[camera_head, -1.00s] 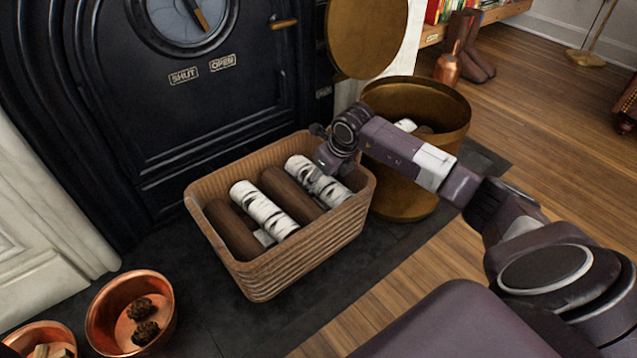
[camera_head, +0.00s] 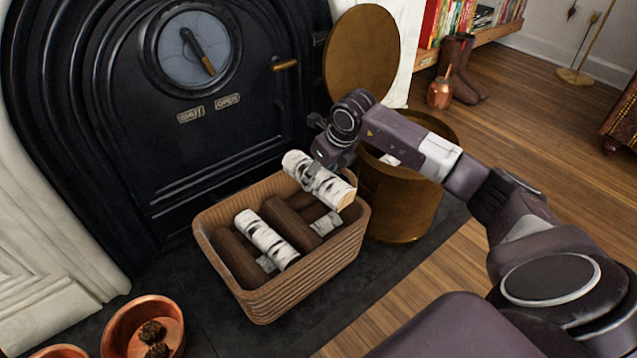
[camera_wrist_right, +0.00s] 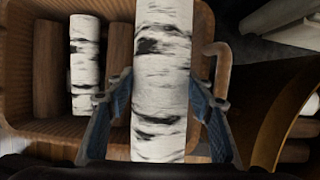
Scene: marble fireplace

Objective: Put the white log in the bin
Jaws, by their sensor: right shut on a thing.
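A white birch log (camera_head: 319,180) is held by my right gripper (camera_head: 327,162), above the right end of the wicker basket. In the right wrist view the log (camera_wrist_right: 162,70) stands between the two blue-padded fingers of the right gripper (camera_wrist_right: 160,112). Another white log (camera_head: 267,239) lies in the basket (camera_head: 290,288) among brown logs (camera_head: 291,222), with more white log partly hidden below. The brass bin (camera_head: 393,200) stands right of the basket, partly behind my right arm. Something white shows inside its opening. My left gripper is out of view.
A round brass lid (camera_head: 361,55) stands upright behind the bin, in front of the white surround. The black stove door (camera_head: 200,120) is behind the basket. Copper bowls (camera_head: 145,322) sit at lower left. Boots (camera_head: 462,72) and a copper vessel (camera_head: 440,92) stand farther back.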

